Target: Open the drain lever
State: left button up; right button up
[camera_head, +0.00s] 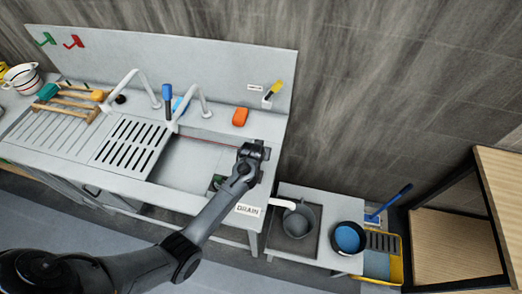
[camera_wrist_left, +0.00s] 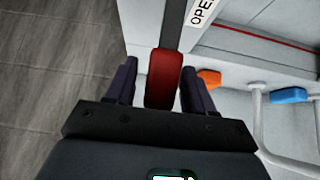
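A red lever handle (camera_wrist_left: 164,78) on a dark bar shows in the left wrist view, beside a white label reading OPEN (camera_wrist_left: 201,12). My left gripper (camera_wrist_left: 160,85) has its fingers apart, one on each side of the red handle. There is a gap on the left side; whether the right finger touches it I cannot tell. In the head view my left gripper (camera_head: 254,152) is at the right end of the sink (camera_head: 190,165) and hides the lever. A DRAIN label (camera_head: 247,210) is on the sink's front below it. My right gripper is not in view.
A yellow-handled lever (camera_head: 273,88) is on the wall panel.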

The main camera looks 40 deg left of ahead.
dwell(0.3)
pick_arm(q)
jog(key=p+v, duration=0.1)
jog(key=v, duration=0.9)
jog(key=shift+s+r, duration=0.25)
jog(key=shift+r, duration=0.05)
jog(key=shift+d, duration=0.1)
